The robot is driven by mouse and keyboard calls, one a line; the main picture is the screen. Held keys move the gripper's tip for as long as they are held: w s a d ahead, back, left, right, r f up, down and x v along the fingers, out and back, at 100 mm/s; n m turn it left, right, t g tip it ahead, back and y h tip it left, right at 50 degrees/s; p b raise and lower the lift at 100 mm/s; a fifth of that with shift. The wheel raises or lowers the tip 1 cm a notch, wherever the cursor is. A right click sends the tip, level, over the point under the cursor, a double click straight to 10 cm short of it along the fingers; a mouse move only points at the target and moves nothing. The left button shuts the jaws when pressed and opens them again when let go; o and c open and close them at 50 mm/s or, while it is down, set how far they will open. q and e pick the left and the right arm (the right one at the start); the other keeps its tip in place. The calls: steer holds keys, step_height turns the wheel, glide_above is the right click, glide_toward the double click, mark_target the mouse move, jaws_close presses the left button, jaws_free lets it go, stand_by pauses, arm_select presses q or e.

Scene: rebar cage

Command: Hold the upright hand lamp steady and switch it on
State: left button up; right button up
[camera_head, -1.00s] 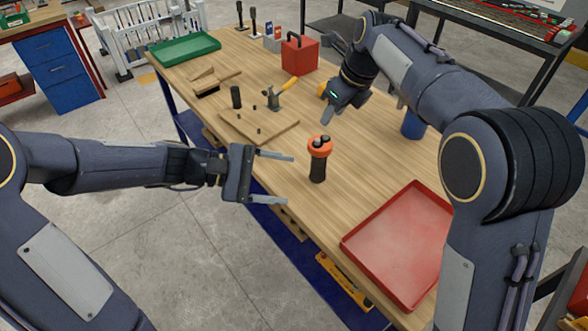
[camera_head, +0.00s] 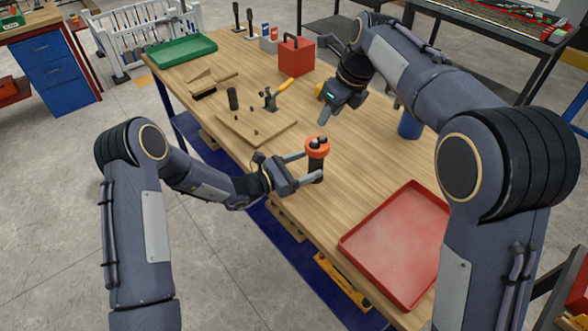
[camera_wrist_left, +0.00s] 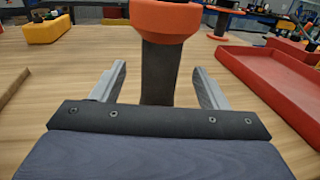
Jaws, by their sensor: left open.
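The hand lamp (camera_head: 317,149) stands upright on the wooden table, with an orange head and a dark handle. My left gripper (camera_head: 309,166) is open, with its fingers on either side of the handle just below the head. In the left wrist view the lamp's handle (camera_wrist_left: 160,72) stands between the two fingers (camera_wrist_left: 160,88), with a gap visible on both sides. The orange head fills the top of that view and its upper end is cut off. My right gripper (camera_head: 325,105) hangs over the table behind the lamp; whether it is open is unclear.
A red tray (camera_head: 395,245) lies at the table's near right. A wooden board (camera_head: 255,130) with small parts lies behind the left gripper. A blue cup (camera_head: 410,125), a red box (camera_head: 297,56) and a green tray (camera_head: 180,50) stand farther back. Bare table (camera_head: 360,165) surrounds the lamp.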

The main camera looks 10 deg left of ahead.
mark_target(309, 164)
arm_select(q)
steer(key=shift+x, duration=1.85)
steer(key=c, duration=1.1)
steer(key=shift+c, duration=0.8)
arm_select(e)
steer(key=shift+c, duration=0.5)
jaws_close()
